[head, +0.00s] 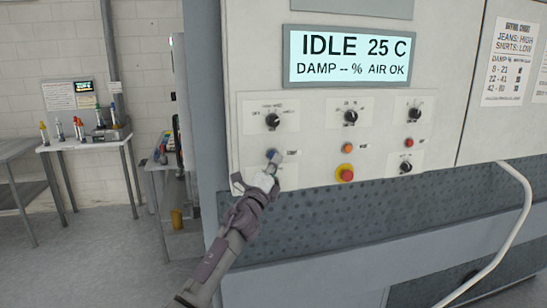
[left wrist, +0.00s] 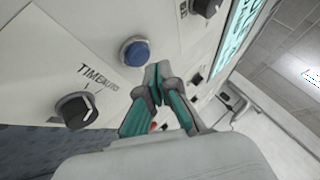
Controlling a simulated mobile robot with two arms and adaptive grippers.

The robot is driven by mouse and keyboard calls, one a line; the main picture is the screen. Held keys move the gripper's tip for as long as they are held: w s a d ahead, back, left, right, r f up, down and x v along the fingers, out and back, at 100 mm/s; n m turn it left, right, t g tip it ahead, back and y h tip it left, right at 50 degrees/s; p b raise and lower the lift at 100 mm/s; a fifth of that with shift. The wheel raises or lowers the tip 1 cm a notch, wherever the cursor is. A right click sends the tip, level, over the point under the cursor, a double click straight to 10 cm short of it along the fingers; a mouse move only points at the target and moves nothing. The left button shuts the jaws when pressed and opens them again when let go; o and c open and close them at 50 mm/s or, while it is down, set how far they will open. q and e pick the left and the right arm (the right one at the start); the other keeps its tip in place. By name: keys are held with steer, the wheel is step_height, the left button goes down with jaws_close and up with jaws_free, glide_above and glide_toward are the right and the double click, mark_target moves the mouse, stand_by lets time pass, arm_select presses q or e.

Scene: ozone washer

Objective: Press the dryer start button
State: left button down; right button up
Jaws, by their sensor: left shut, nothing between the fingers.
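The dryer's blue round button (head: 272,155) is on the white control panel, left column, below a black knob. A small label beside it is hard to read. In the left wrist view the blue button (left wrist: 135,51) shows whole, standing out of the panel. My left gripper (head: 274,171) is shut and empty, its fingertips just below the button in the head view. In the left wrist view the fingertips (left wrist: 157,72) are close beside the button; I cannot tell whether they touch it. The display (head: 345,57) reads IDLE 25 C, DAMP -- %, AIR OK. My right gripper is not in view.
Black knobs (head: 350,117), an orange button (head: 347,148) and a red mushroom button (head: 345,173) sit right of the blue one. A TIME AUTO knob (left wrist: 76,110) is close to my left gripper. A white hose (head: 520,205) hangs at right. Tables (head: 85,142) stand at left.

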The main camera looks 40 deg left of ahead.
arm_select(q)
steer(key=shift+a, duration=0.1)
stand_by(0.7)
steer(key=shift+w+a, duration=0.25)
steer(key=shift+w, duration=0.05)
steer(key=shift+w+a+b, duration=0.3)
steer(key=shift+a+b, duration=0.05)
steer(key=shift+b, duration=0.25)
stand_by(0.6)
stand_by(0.4)
steer(key=shift+s+d+p, duration=0.45)
steer(key=shift+s+d, duration=0.15)
steer(key=shift+d, duration=0.05)
steer(key=s+d+p, duration=0.2)
steer(key=s+d, duration=0.1)
steer(key=shift+s+d, duration=0.1)
steer(key=shift+d, duration=0.3)
